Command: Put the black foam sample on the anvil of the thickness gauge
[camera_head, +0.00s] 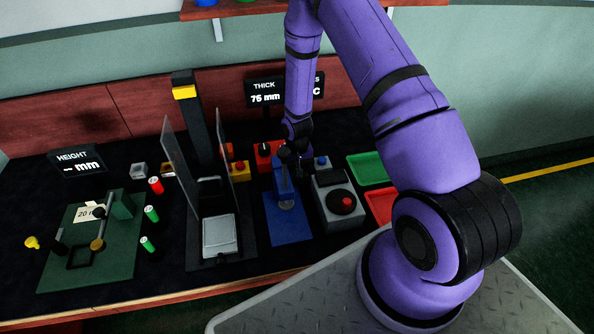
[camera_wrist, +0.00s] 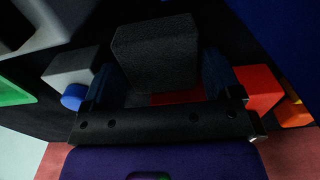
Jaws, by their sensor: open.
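A black, rough-textured block that looks like the foam sample (camera_wrist: 155,50) stands between the two dark fingers of my gripper in the wrist view. My gripper (camera_wrist: 162,82) is open around it; whether a finger touches it I cannot tell. In the head view my gripper (camera_head: 298,145) is low behind the thickness gauge (camera_head: 283,182), and the foam is not clearly visible there. The gauge has a blue base (camera_head: 288,230) and a round grey anvil (camera_head: 286,205), which looks bare. Its display (camera_head: 264,93) reads THICK 76 mm.
A grey box with a blue button (camera_wrist: 75,95) and a red box (camera_wrist: 262,88) flank my gripper. Right of the gauge stand a grey unit with a red-topped knob (camera_head: 342,203) and green (camera_head: 366,167) and red trays (camera_head: 382,205). Clear upright panels (camera_head: 183,165) stand left.

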